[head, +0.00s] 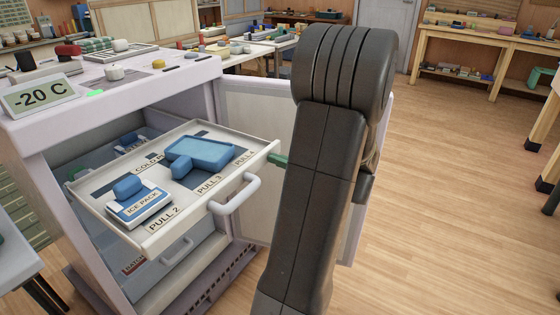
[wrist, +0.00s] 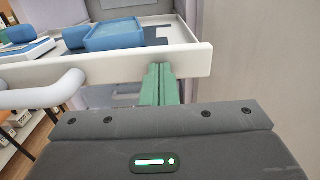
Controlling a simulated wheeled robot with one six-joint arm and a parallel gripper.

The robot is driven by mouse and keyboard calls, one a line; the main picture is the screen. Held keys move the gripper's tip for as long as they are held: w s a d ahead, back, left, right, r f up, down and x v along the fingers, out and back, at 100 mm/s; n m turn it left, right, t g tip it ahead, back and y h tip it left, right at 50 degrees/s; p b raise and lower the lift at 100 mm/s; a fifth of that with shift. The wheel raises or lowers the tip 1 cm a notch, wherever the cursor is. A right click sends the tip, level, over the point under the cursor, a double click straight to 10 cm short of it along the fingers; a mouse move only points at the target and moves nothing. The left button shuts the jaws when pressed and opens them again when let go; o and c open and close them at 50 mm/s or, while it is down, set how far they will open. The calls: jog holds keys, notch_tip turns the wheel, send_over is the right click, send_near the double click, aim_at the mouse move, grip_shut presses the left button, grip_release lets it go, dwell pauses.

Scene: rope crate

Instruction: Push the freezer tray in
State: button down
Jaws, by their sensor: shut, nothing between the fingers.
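The freezer tray (head: 186,220) is pulled out of the white freezer in the head view. It holds a blue tray-like block, an ice pack (head: 140,205) and smaller blue pieces. Its front wall (wrist: 110,68) and grey bar handle (head: 236,195) face outward. My gripper (wrist: 161,75) has green fingers, closed together and empty, at the tray's front wall, to one side of the handle. In the head view the green fingertips (head: 278,160) show by the tray's right front corner. I cannot tell for sure whether they touch the wall. My arm hides part of the open door.
The freezer body (head: 120,100) has a display reading -20 C and items on top. Its open door (head: 262,125) stands to the right of the tray. A lower drawer sits inside. Wood floor (head: 450,190) is clear at the right; benches line the back.

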aim_at(219, 139)
jog(key=p+x, duration=0.3)
jog(key=x, duration=3.2)
jog(key=shift+p, duration=0.3)
jog(key=shift+s+d+f, duration=0.15)
jog(key=shift+s+d, duration=0.1)
jog(key=shift+d, duration=0.2)
jog(key=v, duration=1.3)
